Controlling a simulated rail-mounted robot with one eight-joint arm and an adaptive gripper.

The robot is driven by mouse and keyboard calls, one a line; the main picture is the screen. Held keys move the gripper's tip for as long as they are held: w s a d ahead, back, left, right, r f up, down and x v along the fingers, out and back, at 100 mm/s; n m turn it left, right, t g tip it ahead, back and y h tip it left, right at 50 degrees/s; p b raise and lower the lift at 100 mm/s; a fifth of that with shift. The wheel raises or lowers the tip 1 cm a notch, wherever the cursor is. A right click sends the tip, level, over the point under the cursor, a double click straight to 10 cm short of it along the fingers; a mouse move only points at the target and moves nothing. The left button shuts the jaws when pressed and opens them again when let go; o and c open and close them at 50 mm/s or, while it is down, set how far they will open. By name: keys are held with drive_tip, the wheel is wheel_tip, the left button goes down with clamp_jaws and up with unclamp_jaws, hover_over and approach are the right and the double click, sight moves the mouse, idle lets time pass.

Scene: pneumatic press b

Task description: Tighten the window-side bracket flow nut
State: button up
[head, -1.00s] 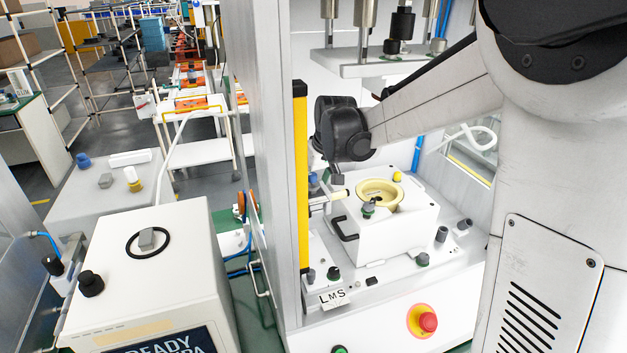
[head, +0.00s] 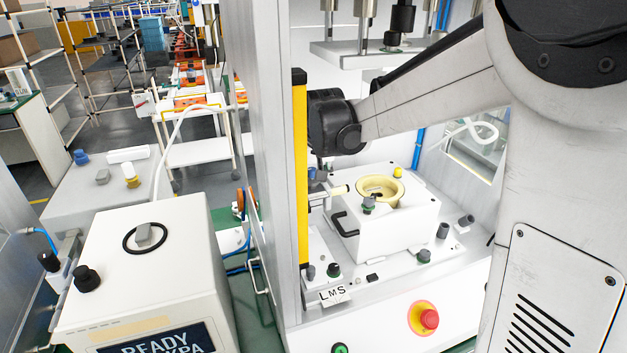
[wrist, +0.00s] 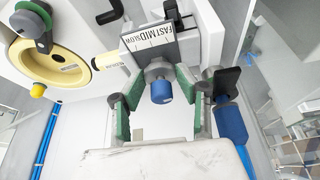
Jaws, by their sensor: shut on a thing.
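In the wrist view, a grey collar nut with a blue end (wrist: 160,88) sits under a bracket plate marked FAST, MID, SLOW (wrist: 160,42). My gripper (wrist: 160,78) has its green-padded fingers on either side of this nut and is shut on it. The exact contact at the fingertips is hard to see. A second, larger blue fitting (wrist: 231,121) with a black handle is just right of the right finger. In the head view, the nut and fingers are mostly hidden behind the press's yellow-edged post and my black wrist.
A white block with a cream bowl (head: 380,188) stands beside the bracket; the bowl also shows in the wrist view (wrist: 72,70). The press's upper plate (head: 370,52) hangs above. A yellow-edged post (head: 300,170) is close left of my wrist. A red stop button (head: 429,319) is in front.

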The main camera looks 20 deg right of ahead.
drive_tip(key=shift+a+m+h+b, duration=0.1)
drive_tip(key=shift+m+h+b, duration=0.25)
drive_tip(key=shift+m, duration=0.55)
